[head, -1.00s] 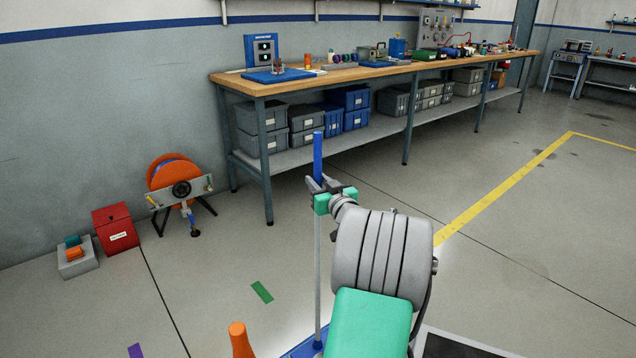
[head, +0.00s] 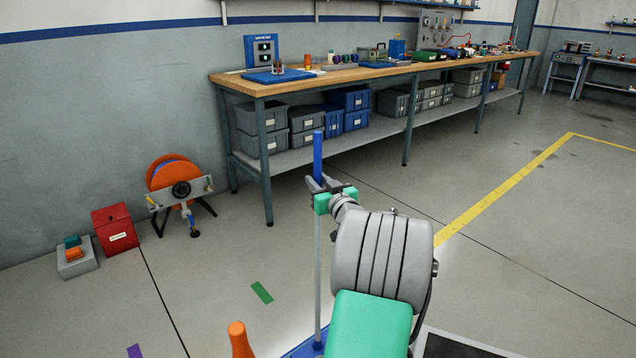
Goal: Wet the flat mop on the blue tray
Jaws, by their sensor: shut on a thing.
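The flat mop (head: 318,255) stands upright as a thin grey pole with a blue upper grip. My gripper (head: 320,185) is shut on the pole at the lower part of the blue grip. The pole's lower end meets a blue piece (head: 303,349) at the bottom edge of the picture. Only part of that blue piece shows, and I cannot tell whether it is the mop head or the blue tray. My arm hides what lies to the right of it.
An orange cone-like object (head: 240,340) stands left of the pole's foot. A long workbench (head: 340,76) runs along the wall behind. A reel (head: 177,185), a red box (head: 116,227) and a grey box (head: 77,262) stand at left. Open floor lies right of the yellow line.

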